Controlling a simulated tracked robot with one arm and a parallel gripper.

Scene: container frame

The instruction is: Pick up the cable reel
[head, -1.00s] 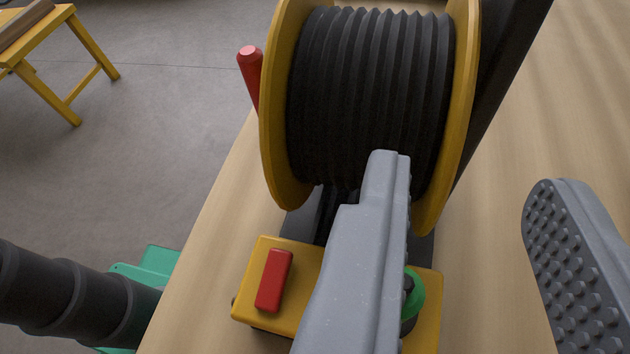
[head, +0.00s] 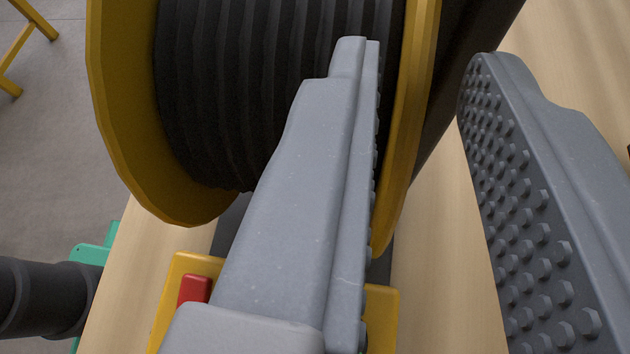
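The cable reel has yellow flanges and a drum wound with black cable (head: 230,90). It stands on a wooden surface and fills the upper middle of the head view. Its right flange (head: 408,120) lies between the two fingers of my gripper (head: 415,60). My left finger reaches in front of the wound cable, just left of that flange. My right finger is to the right of the flange, with a clear gap. My gripper is open. The reel's yellow base with a red block (head: 194,290) is partly hidden behind my left finger.
The wooden surface (head: 440,250) is bare to the right of the reel, and its left edge drops to a grey floor (head: 50,150). A black beam (head: 465,85) slants behind the right flange. A yellow-legged stand (head: 30,25) is at top left, and a green object (head: 92,252) at lower left.

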